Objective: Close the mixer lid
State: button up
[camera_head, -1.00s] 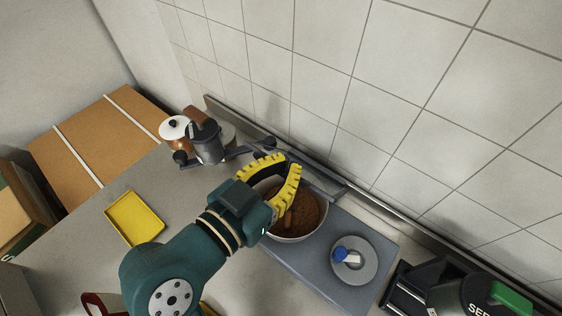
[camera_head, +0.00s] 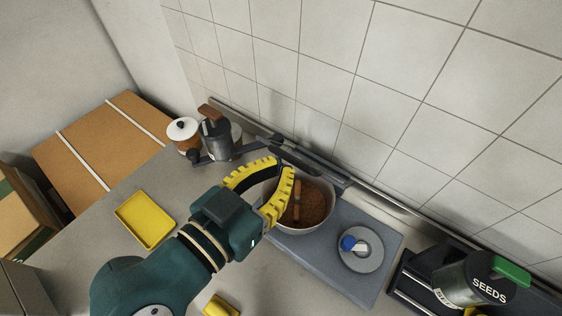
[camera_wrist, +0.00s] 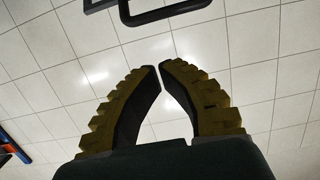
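A mixer with a flat blue-grey base (camera_head: 335,275) stands on the counter against the tiled wall. Its pale bowl (camera_head: 325,222) is uncovered and holds brown powder and a brown stick-like piece. Dark bars (camera_head: 318,172) lie behind the bowl; I cannot tell for sure which part is the lid. My gripper (camera_head: 284,164), with yellow ribbed fingers, is over the bowl's back left side, below those bars in the picture. In the wrist view its fingertips (camera_wrist: 159,66) nearly meet with nothing between them. A dark loop-shaped frame (camera_wrist: 165,12) shows beyond them, apart from the fingers.
A grey canister with a brown handle (camera_head: 218,138) and a white-lidded jar (camera_head: 183,132) stand left of the bowl. A round disc with a blue knob (camera_head: 362,250) is on the base. A yellow tray (camera_head: 146,220) lies left; a SEEDS jar (camera_head: 470,280) is right.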

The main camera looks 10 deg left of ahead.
jog(key=p, duration=0.1)
jog(key=r+p, duration=0.2)
jog(key=shift+s+a+r, duration=0.15)
jog(key=shift+s+a, duration=0.15)
jog(key=shift+a, duration=0.05)
grip_shut()
jog(key=w+d+p, duration=0.1)
jog(key=w+p, duration=0.1)
jog(key=w, duration=0.1)
jog(key=w+d+f+g+p, duration=0.1)
jog(key=w+d+p, duration=0.1)
jog(key=w+p, duration=0.1)
jog(key=w+d+f+g+y+p, duration=0.1)
jog(key=w+p, duration=0.2)
jog(key=w, duration=0.1)
jog(key=shift+d, duration=0.2)
jog(key=f, duration=0.1)
jog(key=s+a+f+p, duration=0.1)
jog(key=s+f, duration=0.1)
jog(key=shift+s+a+f, duration=0.1)
jog(key=shift+s+a, duration=0.05)
jog(key=shift+a, duration=0.15)
